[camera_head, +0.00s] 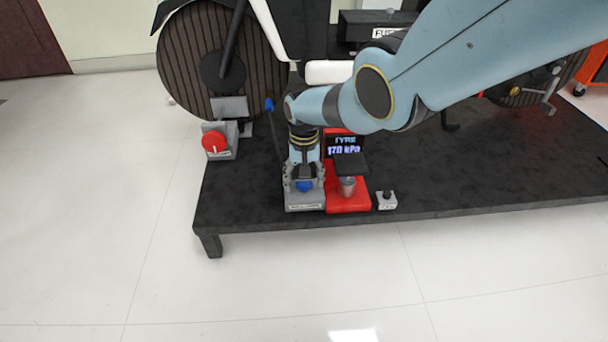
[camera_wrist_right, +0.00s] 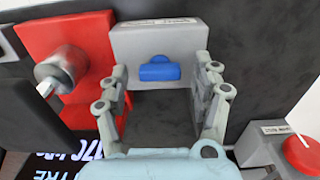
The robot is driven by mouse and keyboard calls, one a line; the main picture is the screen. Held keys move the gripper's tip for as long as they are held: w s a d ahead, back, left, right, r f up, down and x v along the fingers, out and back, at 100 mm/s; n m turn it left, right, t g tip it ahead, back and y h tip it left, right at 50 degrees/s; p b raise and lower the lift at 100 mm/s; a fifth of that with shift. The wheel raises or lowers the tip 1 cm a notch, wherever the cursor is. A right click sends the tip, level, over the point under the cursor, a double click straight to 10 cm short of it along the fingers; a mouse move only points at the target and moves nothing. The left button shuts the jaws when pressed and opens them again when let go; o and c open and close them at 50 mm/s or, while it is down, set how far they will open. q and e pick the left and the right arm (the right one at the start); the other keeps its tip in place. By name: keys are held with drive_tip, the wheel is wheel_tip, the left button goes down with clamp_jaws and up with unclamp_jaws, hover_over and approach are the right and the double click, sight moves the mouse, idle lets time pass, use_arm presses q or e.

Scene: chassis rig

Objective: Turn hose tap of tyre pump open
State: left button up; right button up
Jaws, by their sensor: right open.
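The hose tap is a small blue handle (camera_head: 304,186) on a grey block (camera_head: 304,206) at the front of the dark platform, left of the red tyre pump (camera_head: 349,205). In the right wrist view the blue handle (camera_wrist_right: 160,70) lies crosswise on the face of the grey block (camera_wrist_right: 160,38). My right gripper (camera_wrist_right: 160,75) is open, its two fingers apart on either side of the handle with gaps between. In the head view my right gripper (camera_head: 304,180) hangs over the block and partly hides it. My left gripper is not in view.
The pump's display (camera_head: 346,145) reads TYRE and about 170 kPa. A red knob (camera_head: 214,141) on a grey box stands at the left. A small block with a black button (camera_head: 386,201) sits right of the pump. A wheel (camera_head: 200,60) rises behind.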

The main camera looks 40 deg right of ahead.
sight(304, 182)
drive_tip(key=shift+r, duration=0.1)
wheel_tip(304, 182, up, 12)
idle(0.5)
idle(0.4)
